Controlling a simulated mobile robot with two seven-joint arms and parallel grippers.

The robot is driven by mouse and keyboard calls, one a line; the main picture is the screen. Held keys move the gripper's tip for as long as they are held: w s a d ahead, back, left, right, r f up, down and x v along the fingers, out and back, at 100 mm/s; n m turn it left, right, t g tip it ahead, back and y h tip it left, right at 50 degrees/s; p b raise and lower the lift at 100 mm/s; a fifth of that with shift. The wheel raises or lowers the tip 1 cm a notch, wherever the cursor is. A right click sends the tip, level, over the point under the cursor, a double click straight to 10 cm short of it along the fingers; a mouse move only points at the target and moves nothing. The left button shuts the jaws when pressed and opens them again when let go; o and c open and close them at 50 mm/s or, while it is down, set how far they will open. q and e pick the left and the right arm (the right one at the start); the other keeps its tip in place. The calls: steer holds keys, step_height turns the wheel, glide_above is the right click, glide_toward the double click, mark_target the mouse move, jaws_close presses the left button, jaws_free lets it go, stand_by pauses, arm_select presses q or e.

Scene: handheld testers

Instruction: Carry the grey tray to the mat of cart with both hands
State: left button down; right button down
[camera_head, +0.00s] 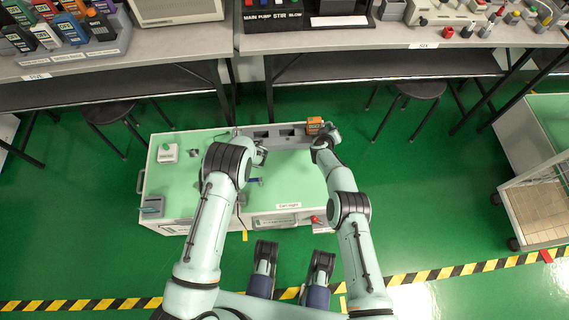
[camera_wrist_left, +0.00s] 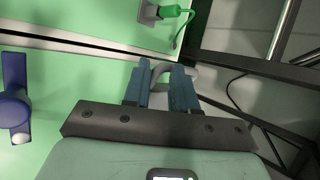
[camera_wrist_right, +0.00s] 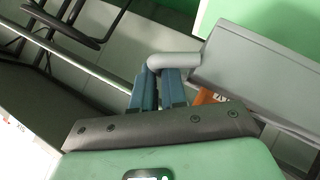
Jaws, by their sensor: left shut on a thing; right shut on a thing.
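The grey tray (camera_head: 275,135) is at the back edge of the green-topped cart (camera_head: 285,175) in the head view. Whether it rests or hangs above the top I cannot tell. My left gripper (camera_head: 262,146) is shut on its left handle (camera_wrist_left: 160,70), a pale bar between the blue fingers. My right gripper (camera_head: 329,130) is shut on its right handle (camera_wrist_right: 172,61); the tray's grey wall (camera_wrist_right: 255,70) shows beside it. An orange box (camera_head: 315,125) is at the tray's right end. A separate mat on the green top cannot be made out.
A white device (camera_head: 167,153) and a grey holder (camera_head: 152,206) are on the cart's left part. A blue tool (camera_wrist_left: 15,95) lies on its top. Benches (camera_head: 400,40) and stools (camera_head: 415,90) stand behind. Another cart (camera_head: 535,200) is at the right.

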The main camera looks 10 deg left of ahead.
arm_select(q)
steer(key=shift+w, duration=0.1)
